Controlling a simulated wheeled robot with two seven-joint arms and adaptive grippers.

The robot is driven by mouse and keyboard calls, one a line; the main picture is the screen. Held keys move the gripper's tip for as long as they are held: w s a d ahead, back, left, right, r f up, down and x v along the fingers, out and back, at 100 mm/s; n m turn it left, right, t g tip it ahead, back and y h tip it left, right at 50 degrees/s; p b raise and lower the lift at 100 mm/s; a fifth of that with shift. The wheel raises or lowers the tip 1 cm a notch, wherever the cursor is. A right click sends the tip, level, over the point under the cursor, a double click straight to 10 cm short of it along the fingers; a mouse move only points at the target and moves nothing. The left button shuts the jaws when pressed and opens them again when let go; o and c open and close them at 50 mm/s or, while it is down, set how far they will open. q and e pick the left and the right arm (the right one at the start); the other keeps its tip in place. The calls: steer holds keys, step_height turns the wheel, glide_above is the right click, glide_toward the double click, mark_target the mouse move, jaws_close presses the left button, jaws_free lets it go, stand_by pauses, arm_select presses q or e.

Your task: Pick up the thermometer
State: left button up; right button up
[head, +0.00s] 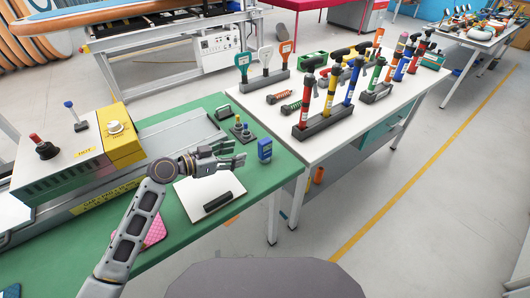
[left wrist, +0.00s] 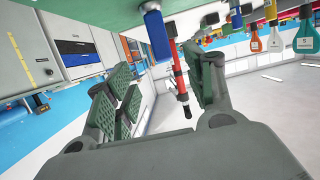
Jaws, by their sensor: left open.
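The thermometer appears to be the small blue device with a grey face (head: 264,149), standing upright near the right edge of the green tabletop (head: 215,248). My left gripper (head: 238,153) is open and empty just left of it, fingers pointing towards it, with a small gap between. In the left wrist view, which is upside down, the blue device (left wrist: 156,34) hangs from the green surface at the top, ahead of the opening between the spread fingers (left wrist: 165,85). The device is not touched. My right gripper is not in view.
A white board with a black bar (head: 217,202) lies below my left gripper. Small knobbed parts (head: 241,131) stand just behind it. A yellow-and-white control box (head: 122,135) is at left. The white table (head: 330,165) at right holds racked tools, including red, yellow and blue-handled ones.

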mark_target(259, 147)
arm_select(q)
steer(key=x, duration=0.7)
steer(key=shift+p, duration=0.35)
steer(key=shift+w+d+f, duration=0.25)
steer(key=shift+w+d, duration=0.15)
steer(key=shift+d, duration=0.1)
steer(key=shift+w+d, duration=0.1)
steer(key=shift+w+d+f, duration=0.1)
steer(key=shift+w+d, duration=0.15)
steer(key=shift+d, duration=0.05)
steer(key=shift+p+x, duration=0.35)
steer(key=shift+x, duration=1.45)
steer(key=shift+w+d+f, duration=0.1)
steer(key=shift+w+d, duration=0.2)
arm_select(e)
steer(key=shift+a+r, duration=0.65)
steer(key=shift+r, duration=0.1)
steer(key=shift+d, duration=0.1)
